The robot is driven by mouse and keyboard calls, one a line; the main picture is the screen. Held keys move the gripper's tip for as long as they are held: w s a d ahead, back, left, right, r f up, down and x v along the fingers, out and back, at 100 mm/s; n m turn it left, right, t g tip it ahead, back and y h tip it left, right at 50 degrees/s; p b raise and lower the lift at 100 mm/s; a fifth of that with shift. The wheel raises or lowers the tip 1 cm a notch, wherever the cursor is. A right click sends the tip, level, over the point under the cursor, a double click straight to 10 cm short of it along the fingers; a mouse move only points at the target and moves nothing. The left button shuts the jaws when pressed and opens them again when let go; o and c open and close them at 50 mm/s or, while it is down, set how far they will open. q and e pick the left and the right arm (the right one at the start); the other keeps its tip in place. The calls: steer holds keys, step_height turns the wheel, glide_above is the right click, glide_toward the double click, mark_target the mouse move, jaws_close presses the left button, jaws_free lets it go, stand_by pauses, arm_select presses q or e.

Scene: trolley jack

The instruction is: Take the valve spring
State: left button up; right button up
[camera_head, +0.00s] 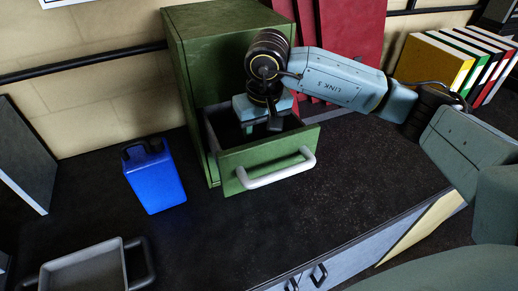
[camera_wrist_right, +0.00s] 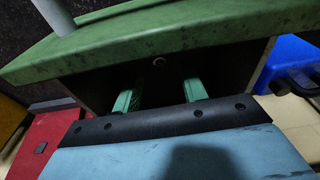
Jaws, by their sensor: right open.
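I cannot make out the valve spring in either view. The green cabinet's drawer (camera_head: 238,174) is pulled open, and most of its inside is hidden by my right arm and gripper. My right gripper (camera_head: 262,127) points down into the open drawer, behind its front panel. In the right wrist view my right gripper (camera_wrist_right: 161,92) has its two green fingers apart, with nothing visible between them. The green drawer front (camera_wrist_right: 150,35) crosses the top of that view, and the drawer's inside is dark. My left gripper is not in view.
The drawer's white handle (camera_head: 277,170) sticks out in front. A blue container (camera_head: 155,180) stands left of the cabinet (camera_head: 215,40). A grey tray (camera_head: 85,275) lies at lower left. Red binders (camera_head: 350,30) stand behind my arm, and coloured binders (camera_head: 435,62) stand at right. The dark worktop in front is clear.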

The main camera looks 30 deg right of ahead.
step_height(320, 180, down, 4)
steer(key=shift+w+r+p, duration=0.15)
steer(key=shift+p, duration=0.7)
steer(key=shift+f, duration=0.55)
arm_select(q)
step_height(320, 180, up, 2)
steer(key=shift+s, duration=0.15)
arm_select(e)
steer(key=shift+w, duration=0.1)
jaws_close()
